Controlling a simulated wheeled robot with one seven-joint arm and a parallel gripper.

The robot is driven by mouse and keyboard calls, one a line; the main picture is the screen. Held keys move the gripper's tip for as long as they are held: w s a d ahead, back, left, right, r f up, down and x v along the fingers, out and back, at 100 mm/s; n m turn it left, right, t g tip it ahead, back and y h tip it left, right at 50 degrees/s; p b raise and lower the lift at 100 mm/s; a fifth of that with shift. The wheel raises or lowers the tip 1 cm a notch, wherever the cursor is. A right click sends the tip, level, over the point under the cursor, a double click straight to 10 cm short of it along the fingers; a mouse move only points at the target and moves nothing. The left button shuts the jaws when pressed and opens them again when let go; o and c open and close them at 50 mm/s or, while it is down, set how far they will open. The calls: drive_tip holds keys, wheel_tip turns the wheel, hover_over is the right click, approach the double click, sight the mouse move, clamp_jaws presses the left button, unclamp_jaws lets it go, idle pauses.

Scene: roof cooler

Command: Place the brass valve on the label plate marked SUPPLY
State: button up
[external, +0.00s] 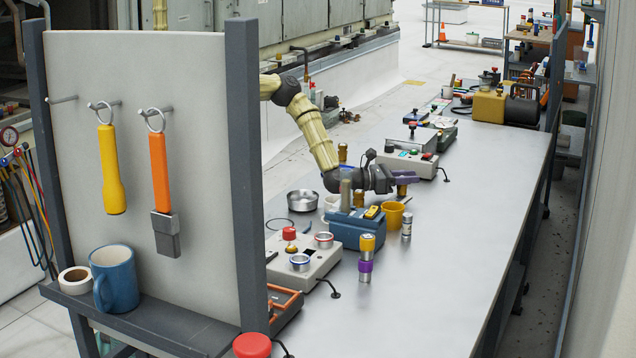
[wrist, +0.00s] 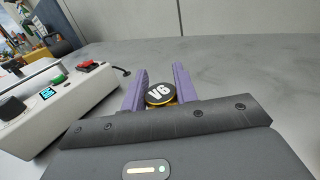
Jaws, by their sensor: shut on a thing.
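My gripper (external: 407,178) has purple fingers, which also show in the wrist view (wrist: 160,84). In the external view the brass body (external: 402,190) shows just below the fingers, over the middle of the bench. I cannot tell whether its lower end touches anything. I cannot make out a label plate marked SUPPLY in either view.
A yellow cup (external: 392,214) and a blue box (external: 358,230) stand close in front of my gripper. A grey control box (external: 407,162) stands behind it; a box with a small screen (wrist: 62,105) is left in the wrist view. The bench (external: 470,230) is clear to the right.

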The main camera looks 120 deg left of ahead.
drive_tip(key=shift+f, duration=0.15)
drive_tip(key=o, duration=1.1)
